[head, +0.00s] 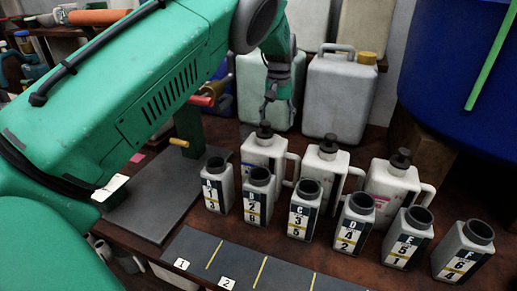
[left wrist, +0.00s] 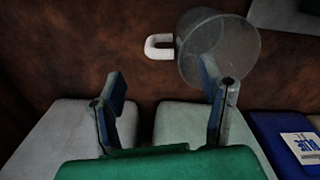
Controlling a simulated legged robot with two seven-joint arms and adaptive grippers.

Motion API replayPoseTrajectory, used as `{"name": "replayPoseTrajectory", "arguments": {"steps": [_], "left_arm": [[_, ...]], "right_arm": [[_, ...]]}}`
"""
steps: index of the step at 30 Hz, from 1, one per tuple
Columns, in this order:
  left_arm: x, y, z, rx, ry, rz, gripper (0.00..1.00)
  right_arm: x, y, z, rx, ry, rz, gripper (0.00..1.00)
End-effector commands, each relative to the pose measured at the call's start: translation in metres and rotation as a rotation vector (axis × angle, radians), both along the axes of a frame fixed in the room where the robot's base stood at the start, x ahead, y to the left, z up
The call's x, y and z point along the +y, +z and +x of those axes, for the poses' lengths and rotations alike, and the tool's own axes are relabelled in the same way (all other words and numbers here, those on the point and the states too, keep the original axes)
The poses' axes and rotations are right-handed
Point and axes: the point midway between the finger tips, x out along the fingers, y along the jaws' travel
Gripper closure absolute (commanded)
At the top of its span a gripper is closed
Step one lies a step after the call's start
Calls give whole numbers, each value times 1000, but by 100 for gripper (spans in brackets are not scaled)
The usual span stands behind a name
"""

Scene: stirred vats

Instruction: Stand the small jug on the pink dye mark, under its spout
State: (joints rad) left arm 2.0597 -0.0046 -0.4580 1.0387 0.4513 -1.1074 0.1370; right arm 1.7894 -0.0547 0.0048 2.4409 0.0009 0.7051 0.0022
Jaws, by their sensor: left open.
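The small jug (left wrist: 205,30), a clear cylinder with a white handle (left wrist: 158,47), shows in the left wrist view over the brown table. I cannot make it out in the head view. My left gripper (head: 277,100) is in front of the pale canisters at the back. Its fingers (left wrist: 165,100) are spread and empty in the left wrist view, and the one on the right overlaps the jug's image. My right gripper is not in view.
Several lettered small bottles (head: 303,210) stand in a row, with handled black-capped bottles (head: 325,165) behind them. A green post (head: 188,125) with a yellow-handled part (head: 179,143) rises at the grey board. A numbered dark strip (head: 240,262) lies in front. A blue vat (head: 460,90) is at right.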

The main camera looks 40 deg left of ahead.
Motion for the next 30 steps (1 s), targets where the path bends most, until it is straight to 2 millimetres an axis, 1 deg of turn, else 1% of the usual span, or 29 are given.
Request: {"name": "replayPoseTrajectory", "arguments": {"steps": [1, 3, 11, 19, 22, 27, 28, 29, 30], "left_arm": [[0, -10, 0, 1, 0, 0, 38], [1, -18, 0, 1, -2, -1, 38], [3, -34, -1, 0, -2, -4, 38], [2, -75, -1, 1, -3, -3, 38], [2, -81, 0, -1, -4, -2, 38], [2, -80, 0, -2, -4, -1, 38], [2, -80, 0, -1, -4, -2, 45], [2, -80, 0, -2, -3, -3, 55], [2, -80, 0, -2, -3, -3, 69]], "right_arm": [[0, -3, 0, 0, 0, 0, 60], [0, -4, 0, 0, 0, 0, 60], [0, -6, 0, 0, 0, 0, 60], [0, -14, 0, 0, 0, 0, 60], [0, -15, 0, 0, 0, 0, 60], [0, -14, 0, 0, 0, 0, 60], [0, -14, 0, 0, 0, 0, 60], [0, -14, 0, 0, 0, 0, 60], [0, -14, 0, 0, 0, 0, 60]]}}
